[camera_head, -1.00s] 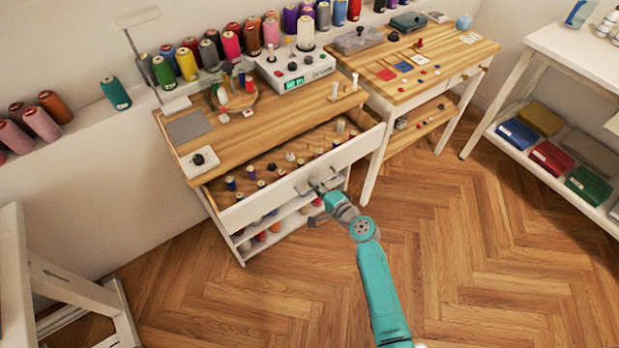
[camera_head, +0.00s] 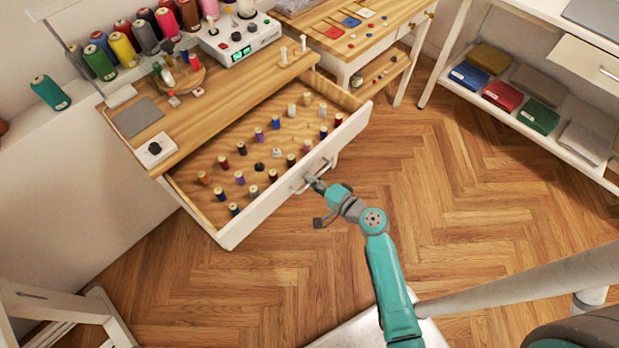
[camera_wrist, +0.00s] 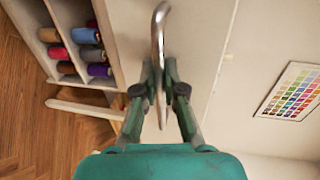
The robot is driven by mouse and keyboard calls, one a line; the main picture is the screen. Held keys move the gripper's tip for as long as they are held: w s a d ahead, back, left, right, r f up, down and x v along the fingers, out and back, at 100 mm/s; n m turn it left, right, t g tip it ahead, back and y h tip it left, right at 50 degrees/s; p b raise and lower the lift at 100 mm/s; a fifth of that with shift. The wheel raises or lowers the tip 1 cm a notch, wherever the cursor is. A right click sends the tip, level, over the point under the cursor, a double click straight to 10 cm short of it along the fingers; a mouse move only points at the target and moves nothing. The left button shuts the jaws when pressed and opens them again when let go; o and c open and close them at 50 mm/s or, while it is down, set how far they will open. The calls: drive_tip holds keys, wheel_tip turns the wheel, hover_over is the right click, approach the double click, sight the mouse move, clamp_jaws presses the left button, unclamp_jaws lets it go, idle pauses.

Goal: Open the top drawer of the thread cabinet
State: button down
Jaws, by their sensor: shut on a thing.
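The thread cabinet (camera_head: 228,75) has a wooden top and stands against the wall at the left of the head view. Its top drawer (camera_head: 300,177) is pulled well out, and small thread spools stand in rows inside it. The drawer's handle (camera_head: 318,174) is a metal bar on the white front; it also shows in the wrist view (camera_wrist: 159,35). My gripper (camera_head: 313,181) is at the drawer front, and in the wrist view its fingers (camera_wrist: 163,85) are closed around the handle bar. Part of the handle is hidden by the fingers.
A second wooden table (camera_head: 365,30) stands right of the cabinet. A white shelf (camera_head: 540,130) with coloured folded cloths is at the right. A white stool or stand (camera_head: 60,310) is at lower left. The herringbone floor (camera_head: 470,190) before the drawer is clear.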

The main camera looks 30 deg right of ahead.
drive_tip(key=c, duration=1.2)
unclamp_jaws()
drive_tip(key=shift+c, duration=0.2)
drive_tip(key=v, duration=1.2)
drive_tip(key=shift+f, duration=0.1)
